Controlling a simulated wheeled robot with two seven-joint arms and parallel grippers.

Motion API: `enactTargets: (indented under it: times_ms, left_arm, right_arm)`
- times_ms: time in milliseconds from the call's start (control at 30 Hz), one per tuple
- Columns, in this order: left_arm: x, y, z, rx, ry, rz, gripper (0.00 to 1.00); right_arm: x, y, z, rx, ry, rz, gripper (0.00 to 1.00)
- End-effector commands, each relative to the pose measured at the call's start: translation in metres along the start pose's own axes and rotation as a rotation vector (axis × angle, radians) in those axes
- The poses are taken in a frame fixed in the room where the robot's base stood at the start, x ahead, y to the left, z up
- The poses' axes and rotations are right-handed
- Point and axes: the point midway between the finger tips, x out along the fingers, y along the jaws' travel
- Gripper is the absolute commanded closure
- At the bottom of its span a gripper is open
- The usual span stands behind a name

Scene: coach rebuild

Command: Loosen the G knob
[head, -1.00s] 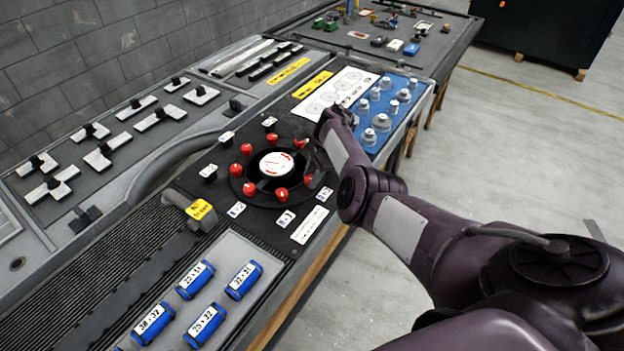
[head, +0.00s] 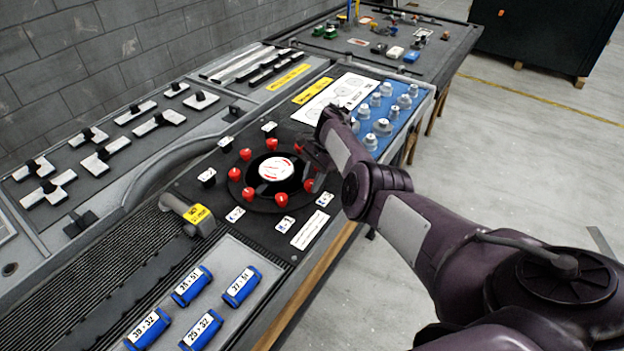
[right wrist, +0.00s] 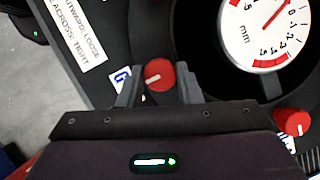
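The G knob (right wrist: 158,74) is red with a white line. In the right wrist view it sits between the two fingers of my right gripper (right wrist: 160,80), which close in on both its sides. Its white line lies roughly along the line outward from the dial's centre. A label with a blue letter (right wrist: 122,75), partly hidden by a finger, is beside it. In the head view the knob (head: 310,185) shows at the ring's near right edge, by my right gripper (head: 315,164). The white dial (head: 277,168) is in the ring's middle. My left gripper is out of view.
Several other red knobs ring the dial; one (right wrist: 293,122) is close to my right gripper. A white text plate (head: 309,229) lies near the panel's front edge. Blue labelled blocks (head: 240,286) lie at the front, and grey knobs on a blue board (head: 383,126) lie behind my gripper.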

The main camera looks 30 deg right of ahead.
Motion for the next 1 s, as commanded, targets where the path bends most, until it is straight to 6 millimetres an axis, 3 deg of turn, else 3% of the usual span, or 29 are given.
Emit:
enactTargets:
  times_ms: [33,167,467,1000]
  left_arm:
    - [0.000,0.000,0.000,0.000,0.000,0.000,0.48]
    - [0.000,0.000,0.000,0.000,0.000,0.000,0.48]
    - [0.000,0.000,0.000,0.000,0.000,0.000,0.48]
    - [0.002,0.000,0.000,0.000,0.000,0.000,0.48]
  right_arm:
    - [-0.001,0.000,0.000,-0.001,0.001,-0.002,0.63]
    - [-0.001,0.000,0.000,-0.001,0.001,-0.002,0.48]
    - [-0.003,0.000,0.000,0.000,0.001,-0.002,0.48]
    - [-0.075,-0.001,-0.001,0.000,0.002,-0.003,0.48]
